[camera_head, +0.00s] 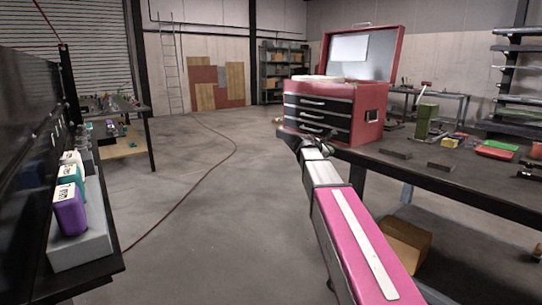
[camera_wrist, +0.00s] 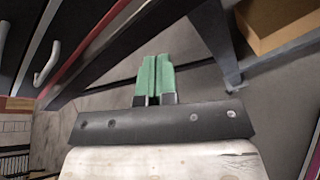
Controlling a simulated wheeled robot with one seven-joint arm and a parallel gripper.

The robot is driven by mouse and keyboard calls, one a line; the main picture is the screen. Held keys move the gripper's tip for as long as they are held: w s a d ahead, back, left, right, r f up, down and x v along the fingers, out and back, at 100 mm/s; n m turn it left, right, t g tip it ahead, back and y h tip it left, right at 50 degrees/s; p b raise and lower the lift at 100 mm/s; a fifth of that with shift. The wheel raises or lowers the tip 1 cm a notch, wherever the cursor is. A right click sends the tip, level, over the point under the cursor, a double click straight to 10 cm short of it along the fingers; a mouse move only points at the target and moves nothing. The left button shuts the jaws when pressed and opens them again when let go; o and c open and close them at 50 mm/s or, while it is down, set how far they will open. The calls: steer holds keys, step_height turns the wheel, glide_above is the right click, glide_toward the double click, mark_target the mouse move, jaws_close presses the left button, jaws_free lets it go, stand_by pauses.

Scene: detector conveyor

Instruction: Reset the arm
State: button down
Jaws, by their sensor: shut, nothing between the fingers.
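My arm, with a pink link, reaches forward from the bottom right of the head view. Its far end is beside the front of the red toolbox (camera_head: 369,116), near the bench's left corner. My gripper (camera_wrist: 155,62) shows in the wrist view as two green fingers pressed together, with nothing between them. The floor lies beyond the fingertips. In the wrist view, the toolbox's dark drawers and a handle (camera_wrist: 47,63) are at the upper left, apart from the fingers. In the head view the fingers are too small to make out clearly.
The dark workbench (camera_head: 455,172) on the right holds several tools and a green canister (camera_head: 427,120). A cardboard box (camera_head: 404,245) sits below it. On the left, a grey holder (camera_head: 82,250) carries a purple block (camera_head: 69,211) and others. The middle floor is open, crossed by a red cable (camera_head: 196,184).

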steer(key=s+a+f+m+g+y, duration=0.2)
steer(key=s+f+m, duration=0.4)
steer(key=s+f, duration=0.5)
steer(key=s+a+f+m+g+y, duration=0.3)
steer(key=s+f+m, duration=0.4)
steer(key=s+f, duration=0.3)
steer(key=s+a+f+m+g+y, duration=0.3)
steer(key=s+f+m+y, duration=0.3)
steer(key=s+f, duration=0.5)
step_height(320, 180, down, 4)
steer(key=shift+s+a+f+m, duration=0.15)
steer(key=shift+s+a+m, duration=0.2)
steer(key=shift+a, duration=0.25)
